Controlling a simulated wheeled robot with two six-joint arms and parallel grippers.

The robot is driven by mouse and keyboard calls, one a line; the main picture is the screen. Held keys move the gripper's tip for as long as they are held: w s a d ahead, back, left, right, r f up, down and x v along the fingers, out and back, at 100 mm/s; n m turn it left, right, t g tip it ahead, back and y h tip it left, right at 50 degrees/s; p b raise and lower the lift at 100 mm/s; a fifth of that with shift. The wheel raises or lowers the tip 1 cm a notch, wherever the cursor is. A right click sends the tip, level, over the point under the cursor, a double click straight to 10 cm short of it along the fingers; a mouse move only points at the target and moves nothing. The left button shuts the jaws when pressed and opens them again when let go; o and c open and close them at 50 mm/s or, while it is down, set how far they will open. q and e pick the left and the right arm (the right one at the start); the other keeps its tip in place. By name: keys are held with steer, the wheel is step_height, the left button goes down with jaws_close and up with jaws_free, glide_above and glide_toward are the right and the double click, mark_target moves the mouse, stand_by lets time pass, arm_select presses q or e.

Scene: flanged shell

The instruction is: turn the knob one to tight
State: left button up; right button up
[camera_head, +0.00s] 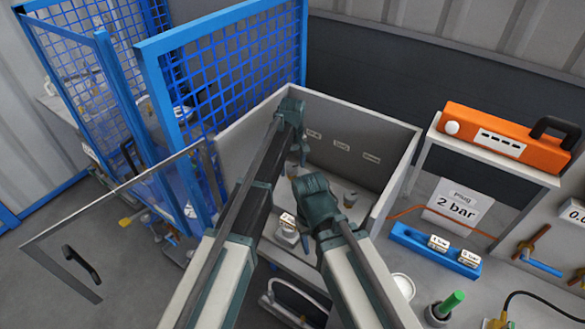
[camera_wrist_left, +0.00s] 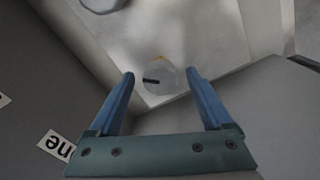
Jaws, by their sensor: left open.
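My left gripper (camera_head: 303,155) reaches down into the open grey box, near its back wall. In the left wrist view its two blue fingers (camera_wrist_left: 160,88) are apart. A pale round knob (camera_wrist_left: 160,76) with a black bar and a yellow mark beyond it shows between and below the fingertips, not gripped. A label ending in "ne" (camera_wrist_left: 57,145) is at lower left of that view. In the head view a label (camera_head: 314,134) is leftmost on the back wall. My left gripper hides the knob below it. My right gripper (camera_head: 318,192) hangs over the box's front; its fingertips are hidden.
The box walls (camera_head: 408,165) surround the work area. A clear door (camera_head: 110,225) with a black handle swings out left. A blue mesh fence (camera_head: 230,75) is behind left. An orange case (camera_head: 510,135) sits on a shelf at right.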

arm_select(q)
jaws_close()
stand_by(0.3)
steer(key=m, duration=0.4)
steer(key=shift+m, duration=0.4)
steer(key=m, duration=0.4)
steer(key=shift+a+m, duration=0.15)
steer(key=shift+m, duration=0.55)
